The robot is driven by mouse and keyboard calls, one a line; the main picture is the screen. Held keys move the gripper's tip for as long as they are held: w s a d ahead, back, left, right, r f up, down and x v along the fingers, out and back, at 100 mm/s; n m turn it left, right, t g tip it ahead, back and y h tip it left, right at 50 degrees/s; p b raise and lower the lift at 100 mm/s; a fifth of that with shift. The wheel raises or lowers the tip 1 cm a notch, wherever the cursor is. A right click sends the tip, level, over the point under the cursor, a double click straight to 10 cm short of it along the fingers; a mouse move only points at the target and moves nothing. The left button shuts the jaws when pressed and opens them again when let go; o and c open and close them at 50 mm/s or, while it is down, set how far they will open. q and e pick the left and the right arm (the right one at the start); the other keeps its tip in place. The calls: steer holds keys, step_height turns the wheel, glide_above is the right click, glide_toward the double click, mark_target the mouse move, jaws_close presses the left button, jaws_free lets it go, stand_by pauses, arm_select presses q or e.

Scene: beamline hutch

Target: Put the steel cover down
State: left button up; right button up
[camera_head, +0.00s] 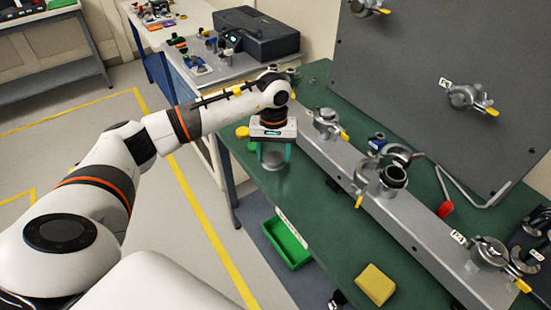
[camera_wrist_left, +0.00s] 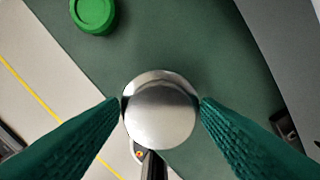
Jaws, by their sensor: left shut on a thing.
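The steel cover (camera_wrist_left: 160,112) is a shiny round metal piece between the two green fingers of my left gripper (camera_wrist_left: 161,104) in the wrist view. In the head view my left gripper (camera_head: 273,150) points down over the left part of the green table, shut on the cover (camera_head: 272,160). The cover is low over the tabletop; I cannot tell whether it touches it. The fingers hide part of its sides. My right gripper does not show.
The green table (camera_head: 300,194) has a long grey rail (camera_head: 412,232) with several clamped fittings on it. A green cap (camera_wrist_left: 93,13) lies close to the cover. A yellow block (camera_head: 376,285) lies near the front edge. A green bin (camera_head: 287,243) sits below the table. A grey panel (camera_head: 420,50) stands behind.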

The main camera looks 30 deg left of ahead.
mark_target(274, 156)
arm_select(q)
step_height(274, 156, down, 3)
steer(key=shift+f+p, duration=0.1)
steer(key=shift+p, duration=0.4)
steer(key=shift+f, duration=0.3)
steer(key=o, duration=1)
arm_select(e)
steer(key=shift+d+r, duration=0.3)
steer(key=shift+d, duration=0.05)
arm_select(q)
steer(key=shift+r, duration=0.3)
step_height(274, 156, up, 10)
steer(key=b, duration=0.3)
steer(key=shift+r, duration=0.85)
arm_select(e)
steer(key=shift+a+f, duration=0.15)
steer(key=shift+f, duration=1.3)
